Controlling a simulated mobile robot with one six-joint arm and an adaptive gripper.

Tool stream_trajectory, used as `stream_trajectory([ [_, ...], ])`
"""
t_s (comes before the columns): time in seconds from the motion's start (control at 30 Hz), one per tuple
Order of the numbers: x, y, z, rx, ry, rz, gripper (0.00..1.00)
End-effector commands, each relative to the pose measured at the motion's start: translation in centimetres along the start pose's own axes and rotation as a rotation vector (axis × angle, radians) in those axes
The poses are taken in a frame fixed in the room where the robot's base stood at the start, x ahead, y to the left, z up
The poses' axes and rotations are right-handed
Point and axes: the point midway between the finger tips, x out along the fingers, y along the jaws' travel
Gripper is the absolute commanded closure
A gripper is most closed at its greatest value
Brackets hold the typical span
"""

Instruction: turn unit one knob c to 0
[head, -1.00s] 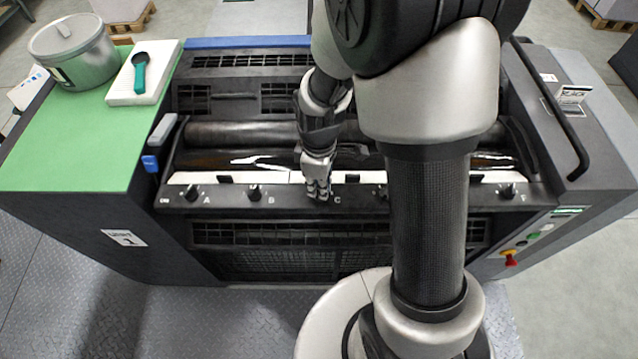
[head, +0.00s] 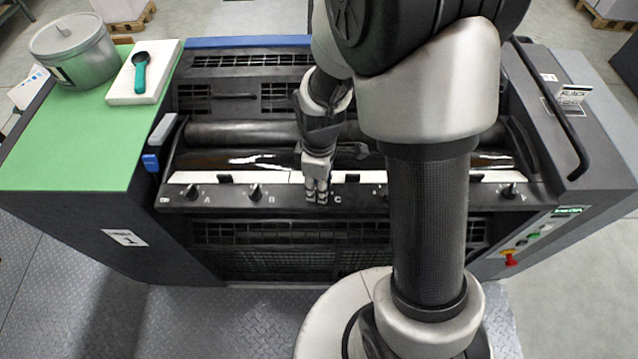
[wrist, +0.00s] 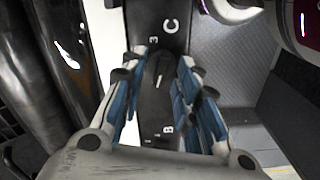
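Unit one (head: 125,238) is the dark machine with a number plate on its front. Its knobs sit in a row on the front strip. Knob c is hidden behind my gripper (head: 317,198) in the head view, just left of the letter C (head: 338,200). In the wrist view, knob c (wrist: 158,72) is a black knob with a pointer ridge, between the two fingers of my gripper (wrist: 160,68). The fingers stand on either side of it, partly closed, with narrow gaps seeming to remain. The scale is mostly hidden; a small digit shows near the letter C.
Knob A (head: 192,192) and knob B (head: 255,193) are to the left on the strip. A dark roller (head: 240,134) lies behind it. My arm covers the strip right of C.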

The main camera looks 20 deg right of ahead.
Motion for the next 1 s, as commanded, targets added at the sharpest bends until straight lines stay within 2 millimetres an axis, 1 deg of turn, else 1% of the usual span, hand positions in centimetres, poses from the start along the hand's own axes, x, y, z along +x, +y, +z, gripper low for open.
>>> stream_trajectory([
  [0.17,0.0,0.0,0.0,0.001,0.000,0.000,0.71],
  [0.27,-0.5,0.1,0.0,0.001,0.001,0.002,0.71],
  [0.37,-1.8,0.1,-0.1,0.001,0.003,0.004,0.71],
  [0.7,-8.9,0.1,-0.1,0.000,0.003,0.005,0.71],
  [0.83,-10.8,0.1,0.0,0.000,0.002,0.002,0.71],
  [1.0,-11.9,0.0,0.0,0.000,0.001,0.001,0.71],
])
